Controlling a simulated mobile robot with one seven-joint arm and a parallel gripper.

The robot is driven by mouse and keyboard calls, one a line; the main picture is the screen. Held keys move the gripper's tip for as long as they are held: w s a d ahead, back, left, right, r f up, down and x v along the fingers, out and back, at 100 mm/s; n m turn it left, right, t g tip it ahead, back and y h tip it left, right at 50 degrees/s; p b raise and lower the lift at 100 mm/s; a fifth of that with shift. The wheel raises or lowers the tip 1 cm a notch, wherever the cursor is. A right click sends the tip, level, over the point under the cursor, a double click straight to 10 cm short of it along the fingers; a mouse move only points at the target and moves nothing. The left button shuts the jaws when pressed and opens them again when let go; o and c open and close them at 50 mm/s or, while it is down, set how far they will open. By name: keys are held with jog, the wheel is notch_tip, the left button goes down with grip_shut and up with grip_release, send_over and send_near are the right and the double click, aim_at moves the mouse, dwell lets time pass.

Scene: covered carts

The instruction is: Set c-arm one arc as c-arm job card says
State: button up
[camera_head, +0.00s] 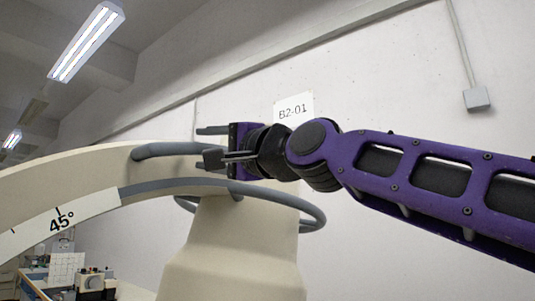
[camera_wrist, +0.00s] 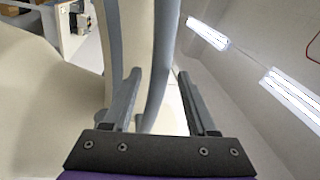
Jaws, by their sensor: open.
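The c-arm one arc (camera_head: 95,172) is a curved beige band entering from the left in the head view. Its white scale strip (camera_head: 30,232) shows a 45° mark. A grey handle bar (camera_head: 170,150) runs along the arc's upper part. My gripper (camera_head: 208,146) is open at the bar's right end. In the wrist view, my gripper (camera_wrist: 162,95) has one finger on each side of a grey bar (camera_wrist: 158,80); contact cannot be told. The beige arc (camera_wrist: 137,35) lies behind. No readable c-arm job card shows.
A beige housing (camera_head: 235,250) stands below my gripper, with a grey loop (camera_head: 318,215) around its top. A wall sign (camera_head: 293,110) reads B2-01. A bench (camera_head: 35,285) with equipment and a white gridded sheet (camera_head: 66,267) is at lower left.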

jog(key=b+v, duration=0.2)
jog(key=v, duration=1.3)
jog(key=shift+s+d+b, duration=0.2)
jog(key=shift+s+b, duration=0.1)
jog(key=shift+b, duration=0.1)
dwell(0.6)
notch_tip(320, 180, down, 26)
jog(key=w+d+n+g+h+b, duration=0.1)
jog(key=d+n+g+h, duration=0.15)
jog(key=n+h, duration=0.35)
jog(key=s+d+f+g+h, duration=0.2)
jog(key=f+h, duration=0.1)
jog(key=f, duration=0.4)
jog(key=s+d+f+g+h, duration=0.2)
jog(key=d+f, duration=0.1)
jog(key=f, duration=0.5)
jog(key=s+d+f+g+h+p, duration=0.1)
jog(key=s+d+f+g+h, duration=0.1)
jog(key=f, duration=0.6)
jog(key=shift+s+d+n+h, duration=0.4)
jog(key=shift+s+d+h, duration=0.2)
jog(key=shift+h, duration=0.2)
jog(key=shift+w+g, duration=0.1)
jog(key=shift+g, duration=0.15)
